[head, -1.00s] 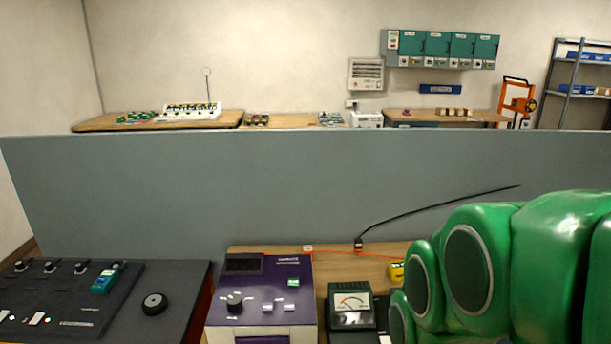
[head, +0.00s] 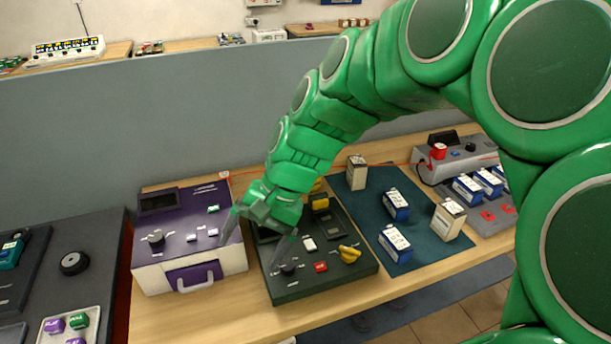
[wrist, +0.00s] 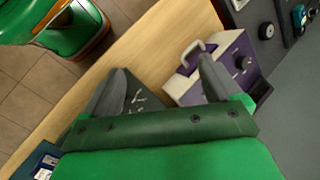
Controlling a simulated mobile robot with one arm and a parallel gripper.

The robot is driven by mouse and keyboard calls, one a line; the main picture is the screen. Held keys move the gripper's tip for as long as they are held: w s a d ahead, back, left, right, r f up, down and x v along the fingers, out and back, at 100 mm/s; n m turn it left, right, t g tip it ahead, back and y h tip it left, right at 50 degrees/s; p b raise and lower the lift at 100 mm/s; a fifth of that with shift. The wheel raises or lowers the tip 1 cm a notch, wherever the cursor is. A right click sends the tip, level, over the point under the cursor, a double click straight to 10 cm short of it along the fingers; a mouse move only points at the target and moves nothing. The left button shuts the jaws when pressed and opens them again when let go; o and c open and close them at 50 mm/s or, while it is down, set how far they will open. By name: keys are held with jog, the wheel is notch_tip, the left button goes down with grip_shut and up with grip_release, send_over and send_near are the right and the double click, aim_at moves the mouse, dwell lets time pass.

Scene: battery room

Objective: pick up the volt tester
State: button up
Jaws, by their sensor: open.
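No thing in view is clearly labelled as the volt tester. A dark green instrument (head: 322,281) with a knob, a red and a white button and a yellow piece (head: 349,254) lies on the wooden bench. A small yellow device (head: 320,203) stands at its back, partly hidden by my arm. A teal handheld device (head: 10,254) sits on the dark panel at far left; it also shows in the wrist view (wrist: 299,14). My gripper (head: 254,248) is open and empty, fingers pointing down between the purple box and the green instrument. The wrist view shows its spread fingers (wrist: 161,66).
A purple and white box (head: 190,240) with a handle stands just left of my gripper. A teal mat (head: 419,232) with several batteries lies to the right, a grey charger (head: 461,156) beyond. A grey partition (head: 120,120) rises behind. The front bench strip (head: 230,318) is bare.

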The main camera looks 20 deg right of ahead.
jog(key=w+d+f+m+t+y, duration=0.15)
jog(key=w+d+m+t, duration=0.35)
jog(key=w, duration=0.7)
jog(key=w+d+m+y, duration=0.3)
jog(key=w+m, duration=0.3)
jog(key=w, duration=0.6)
jog(key=w+d+f+m+t+h, duration=0.1)
jog(key=w+d+f+m+t, duration=0.1)
jog(key=w+d+f+m, duration=0.35)
jog(key=w+d+f+m+t, duration=0.2)
jog(key=d+m, duration=0.1)
jog(key=d, duration=0.6)
jog(key=w+d+f+m+t+h, duration=0.1)
jog(key=w+d+f+m+t, duration=0.1)
jog(key=w+d+f+m, duration=0.35)
jog(key=shift+n, duration=0.9)
jog(key=f, duration=0.1)
jog(key=s+f, duration=0.1)
jog(key=f, duration=0.1)
jog(key=d+f, duration=0.1)
jog(key=shift+s+f, duration=0.25)
jog(key=shift+x, duration=2.5)
jog(key=shift+d, duration=0.1)
jog(key=c, duration=1.2)
jog(key=shift+o, duration=0.2)
jog(key=shift+r, duration=0.2)
